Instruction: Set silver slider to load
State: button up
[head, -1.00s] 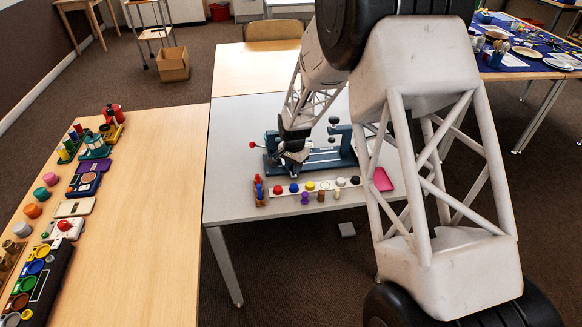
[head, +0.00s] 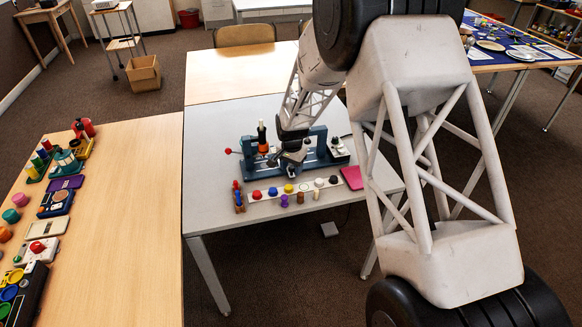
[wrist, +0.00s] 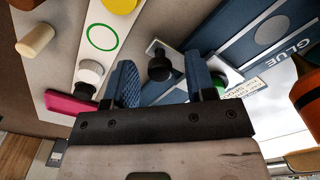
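A teal bench device (head: 330,160) with a long rail stands on the grey table. In the wrist view its blue base (wrist: 250,35) shows, lettered "GLUE". A dark round knob (wrist: 160,65) on a small silvery plate (wrist: 165,48) appears there; it looks like the silver slider, though I cannot be sure. My gripper (wrist: 161,82) is open, its two blue fingers on either side of the knob in the picture. I cannot tell whether they touch it. In the head view my gripper (head: 291,168) is low over the device; the slider is hard to make out. I cannot read a load mark.
A white strip (head: 268,196) with coloured knobs lies in front of the device, with small pegs before it. A red-ball lever (head: 228,151) and an orange bottle (head: 262,146) are at the left. A pink tray (head: 352,177) lies right. The table's front left is clear.

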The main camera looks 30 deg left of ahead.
jog(key=shift+r, duration=0.1)
jog(key=shift+r, duration=3.85)
